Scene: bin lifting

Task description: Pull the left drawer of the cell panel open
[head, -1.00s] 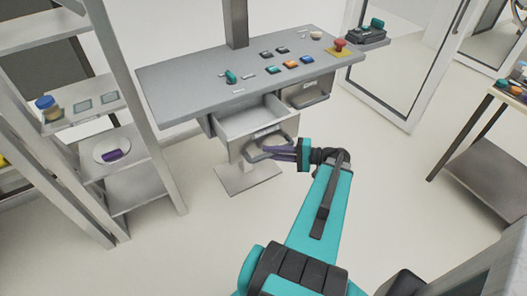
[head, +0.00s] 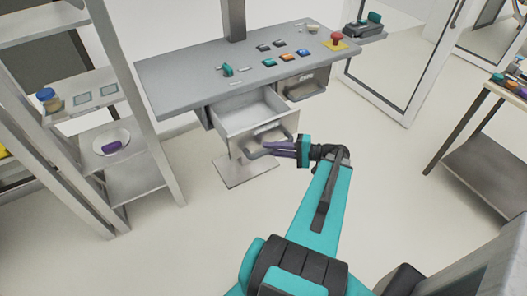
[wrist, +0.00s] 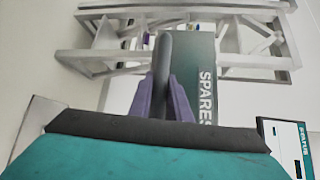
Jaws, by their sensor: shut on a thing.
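The cell panel (head: 180,82) is a grey desk-like console on a post. Its left drawer (head: 238,118) stands pulled out under the panel top, and its empty inside shows. The drawer's handle (head: 256,153) is a grey bar on the front face. My gripper (head: 272,149) has purple fingers closed around the right part of this bar. In the wrist view the handle (wrist: 164,60) runs between the two purple fingers (wrist: 163,98), and the drawer front beside it carries the word SPARES (wrist: 206,95). The right drawer (head: 306,85) appears shut.
A grey shelf rack (head: 140,178) stands at the left with a blue-capped jar (head: 48,99) and a bowl (head: 112,140) holding a purple piece. Buttons and a red emergency knob (head: 337,37) sit on the panel. A table (head: 490,160) stands at right. The floor (head: 400,205) between is clear.

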